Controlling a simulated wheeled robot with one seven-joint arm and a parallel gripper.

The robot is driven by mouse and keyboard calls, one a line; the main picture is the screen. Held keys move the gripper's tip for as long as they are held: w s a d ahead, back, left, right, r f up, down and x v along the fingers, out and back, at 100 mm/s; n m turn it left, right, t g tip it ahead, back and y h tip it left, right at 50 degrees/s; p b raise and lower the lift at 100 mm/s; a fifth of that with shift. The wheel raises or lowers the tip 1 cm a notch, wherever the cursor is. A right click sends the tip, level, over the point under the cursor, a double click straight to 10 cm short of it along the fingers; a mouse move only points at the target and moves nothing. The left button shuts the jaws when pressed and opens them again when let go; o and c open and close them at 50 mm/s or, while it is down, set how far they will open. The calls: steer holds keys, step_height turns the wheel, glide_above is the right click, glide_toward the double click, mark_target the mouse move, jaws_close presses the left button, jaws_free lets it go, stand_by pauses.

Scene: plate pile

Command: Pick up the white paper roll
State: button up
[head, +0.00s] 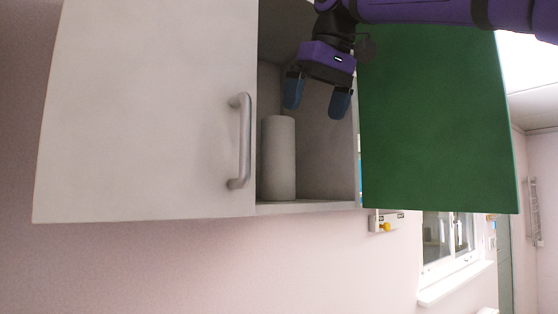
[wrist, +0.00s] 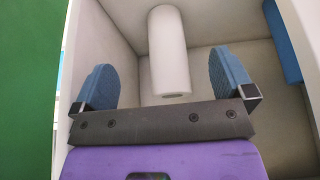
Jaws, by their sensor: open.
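The white paper roll (head: 279,160) stands upright on the cabinet's bottom shelf (head: 318,206), just right of the white door in the head view. In the wrist view the roll (wrist: 168,55) shows between the two blue fingers, with its end visible. My gripper (head: 316,105) is open and empty in front of the cabinet opening, above and a little right of the roll in the head view. Its fingers (wrist: 162,85) also show in the wrist view, spread wide. I see no contact with the roll.
A white cabinet door (head: 145,110) with a grey handle (head: 243,140) is left of the opening. A green panel (head: 435,125) is right of it. A blue object (wrist: 284,40) shows at the wrist view's upper right. A window (head: 447,240) is lower right.

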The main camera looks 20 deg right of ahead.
mark_target(276, 130)
steer(key=w, duration=0.3)
steer(key=w+a, duration=0.1)
steer(key=w, duration=0.2)
steer(key=w+a, duration=0.1)
steer(key=w, duration=0.3)
steer(key=shift+a, duration=0.1)
steer(key=shift+w+a+f, duration=0.1)
steer(key=shift+w+a, duration=0.05)
steer(key=shift+w, duration=0.65)
steer(key=shift+x, duration=1.4)
steer(key=shift+s, duration=0.1)
steer(key=c, duration=1.3)
steer(key=shift+o, duration=0.2)
